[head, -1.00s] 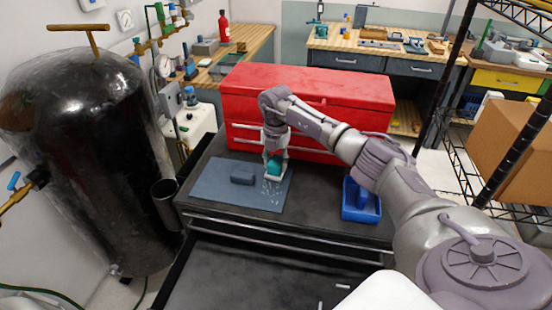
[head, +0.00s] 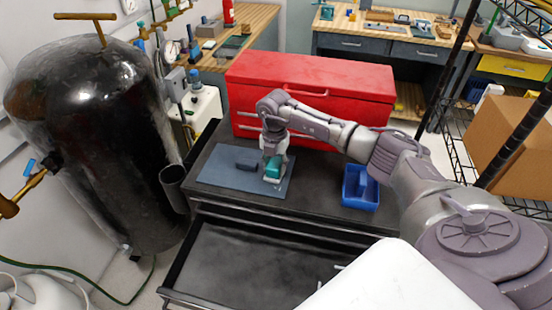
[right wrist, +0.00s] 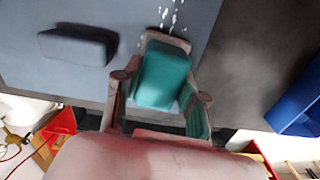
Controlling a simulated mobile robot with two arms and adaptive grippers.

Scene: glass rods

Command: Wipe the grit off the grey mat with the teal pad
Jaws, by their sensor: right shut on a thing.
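The grey mat (head: 220,178) lies flat on the dark cart top and also shows in the right wrist view (right wrist: 112,18). My right gripper (head: 274,172) is shut on the teal pad (head: 272,166), low over the mat's right part. The pad fills the space between the fingers in the right wrist view (right wrist: 163,76). Whether it touches the mat is hard to tell. Pale grit (right wrist: 172,16) lies scattered on the mat beyond the pad's far end. A dark block (head: 247,165) sits on the mat left of the pad. My left gripper is out of view.
A red toolbox (head: 310,90) stands behind the mat. A blue tray (head: 360,199) is on the cart top to the right. A black tank (head: 90,150) stands at the left. The cart top between mat and tray is clear. An open drawer (head: 245,262) is in front.

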